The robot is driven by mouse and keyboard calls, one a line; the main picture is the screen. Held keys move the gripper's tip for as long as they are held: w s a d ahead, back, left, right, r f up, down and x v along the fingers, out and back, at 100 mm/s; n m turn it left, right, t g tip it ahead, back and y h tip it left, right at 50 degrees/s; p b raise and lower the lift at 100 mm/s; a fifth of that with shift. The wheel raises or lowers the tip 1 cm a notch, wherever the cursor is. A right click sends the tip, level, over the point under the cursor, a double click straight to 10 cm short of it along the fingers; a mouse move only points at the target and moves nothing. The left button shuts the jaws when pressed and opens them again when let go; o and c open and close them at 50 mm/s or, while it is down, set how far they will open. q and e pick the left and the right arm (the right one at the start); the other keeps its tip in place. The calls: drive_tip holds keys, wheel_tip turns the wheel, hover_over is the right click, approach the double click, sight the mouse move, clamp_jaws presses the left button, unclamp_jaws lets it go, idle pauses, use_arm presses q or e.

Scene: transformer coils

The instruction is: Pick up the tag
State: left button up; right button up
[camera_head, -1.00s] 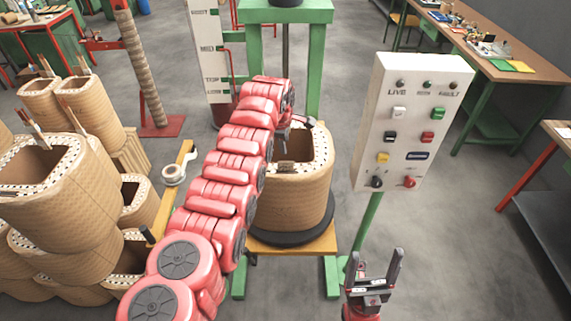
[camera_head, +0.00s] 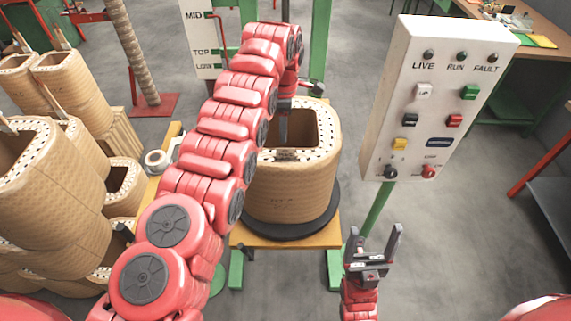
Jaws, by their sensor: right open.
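A tan wound coil (camera_head: 290,190) with a hollow centre stands on a dark round base. A small grey-brown flat piece (camera_head: 287,155), perhaps the tag, shows at the near rim of its opening; it is too small to be sure. My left gripper (camera_head: 284,138) points down at the coil's opening, just above or touching that piece. Its jaws are seen edge-on, so I cannot tell whether they are open or hold anything. My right gripper (camera_head: 373,246) is open and empty, pointing up in front of the coil, to the right.
A control panel (camera_head: 436,105) on a green post stands to the right of the coil. Several tan coils (camera_head: 50,190) are stacked at the left. A tape roll (camera_head: 157,161) lies near them. A workbench (camera_head: 545,65) is at the back right.

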sight(286, 150)
use_arm(q)
drive_tip(key=shift+s+f+p, duration=0.35)
drive_tip(key=shift+f+p, duration=0.15)
drive_tip(key=shift+f, duration=0.55)
drive_tip(key=f+p, duration=0.2)
drive_tip(key=shift+d+f, duration=0.25)
drive_tip(key=shift+f, duration=0.05)
wheel_tip(286, 150, down, 3)
drive_tip(key=shift+s+r, duration=0.1)
drive_tip(key=shift+f, duration=0.25)
clamp_jaws()
